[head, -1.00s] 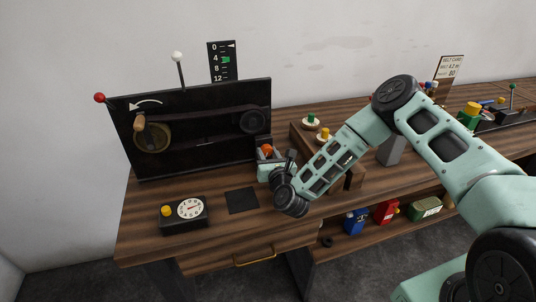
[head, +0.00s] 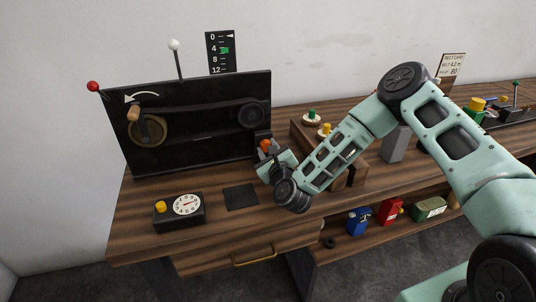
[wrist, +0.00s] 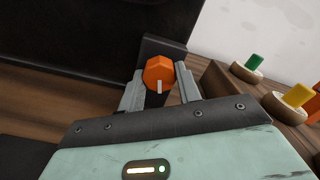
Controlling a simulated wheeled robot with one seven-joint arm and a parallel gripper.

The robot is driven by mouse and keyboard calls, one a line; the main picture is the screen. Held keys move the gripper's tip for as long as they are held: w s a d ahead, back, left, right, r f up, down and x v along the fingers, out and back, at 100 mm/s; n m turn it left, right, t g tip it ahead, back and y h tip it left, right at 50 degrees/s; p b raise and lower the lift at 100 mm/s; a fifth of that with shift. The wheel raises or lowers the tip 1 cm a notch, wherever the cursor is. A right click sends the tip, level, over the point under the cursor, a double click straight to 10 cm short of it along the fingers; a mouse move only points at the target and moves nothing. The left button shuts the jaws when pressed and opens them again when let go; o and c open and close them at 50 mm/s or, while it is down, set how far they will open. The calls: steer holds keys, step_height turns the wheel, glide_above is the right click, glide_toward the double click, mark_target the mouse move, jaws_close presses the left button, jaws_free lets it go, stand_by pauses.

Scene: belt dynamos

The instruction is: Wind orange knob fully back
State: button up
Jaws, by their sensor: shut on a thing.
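The orange knob (wrist: 158,72) sits on a dark mount at the right end of the black belt panel (head: 195,150). A pale line marks the knob's face and points downward in the wrist view. The knob also shows in the head view (head: 265,145), partly hidden by my gripper. My gripper (wrist: 160,88) is shut on the knob, with one finger on each side of it. The panel carries a brass wheel with a wooden handle (head: 133,113), a belt and a dark pulley (head: 252,114). The scale (head: 222,52) above shows a green marker near 4.
A dial box with a yellow button (head: 180,209) and a dark square pad (head: 241,197) lie on the bench in front of the panel. Green and yellow knobbed pegs (head: 312,118) stand to the right on a wooden block. A drawer handle (head: 254,256) is at the front.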

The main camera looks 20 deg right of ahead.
steer(key=n+b, duration=0.2)
steer(key=n, duration=0.4)
steer(key=shift+b, duration=0.4)
steer(key=n+b, duration=0.1)
steer(key=n, duration=0.3)
steer(key=shift+b, duration=0.35)
steer(key=n+b, duration=0.2)
steer(key=n, duration=0.1)
steer(key=shift+n, duration=0.4)
steer(key=n+b, duration=0.3)
steer(key=n, duration=0.2)
steer(key=shift+n+b, duration=1.35)
steer(key=shift+n, duration=0.95)
steer(key=o, duration=1)
steer(key=shift+r, duration=0.1)
steer(key=shift+c, duration=0.2)
steer(key=shift+s, duration=0.1)
